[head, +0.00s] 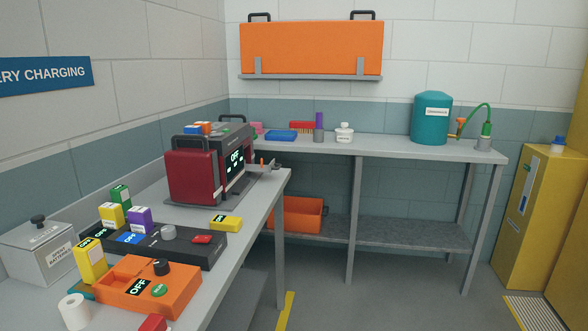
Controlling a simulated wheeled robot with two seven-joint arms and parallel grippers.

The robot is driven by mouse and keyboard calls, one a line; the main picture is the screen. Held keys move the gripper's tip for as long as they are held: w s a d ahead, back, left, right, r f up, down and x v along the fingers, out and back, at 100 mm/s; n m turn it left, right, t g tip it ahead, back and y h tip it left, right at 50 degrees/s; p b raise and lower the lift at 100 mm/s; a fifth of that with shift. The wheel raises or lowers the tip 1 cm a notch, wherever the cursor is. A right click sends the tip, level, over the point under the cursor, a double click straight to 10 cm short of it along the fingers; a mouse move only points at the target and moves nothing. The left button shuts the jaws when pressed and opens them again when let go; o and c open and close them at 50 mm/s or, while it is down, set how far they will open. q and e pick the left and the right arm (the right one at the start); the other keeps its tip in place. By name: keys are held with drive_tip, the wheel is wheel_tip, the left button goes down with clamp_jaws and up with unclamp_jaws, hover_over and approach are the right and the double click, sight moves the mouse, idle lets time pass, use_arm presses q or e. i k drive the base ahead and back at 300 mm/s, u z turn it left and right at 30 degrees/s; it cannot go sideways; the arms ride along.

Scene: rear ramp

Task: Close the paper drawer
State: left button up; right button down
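I cannot make out for certain which part is the paper drawer. A dark red machine (190,177) stands on the left bench, with a black side bearing a lit "OFF" display (236,157). I cannot tell whether any drawer on it is open. An orange device (128,290) with its own "OFF" display, a black knob and a green button is nearer, beside a small white roll (74,312). Neither of my grippers shows in the head view.
The left bench (262,185) also holds a black charger strip (205,250) with several coloured battery packs and a grey lidded box (38,250). A back bench (385,147) carries a teal tank (431,119). An orange bin (300,214) is below. Floor at the right centre is clear.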

sight(256, 168)
drive_tip(key=z, duration=0.35)
drive_tip(key=k, duration=0.45)
drive_tip(key=z, duration=0.55)
drive_tip(key=i, duration=2.15)
drive_tip(key=u, duration=0.55)
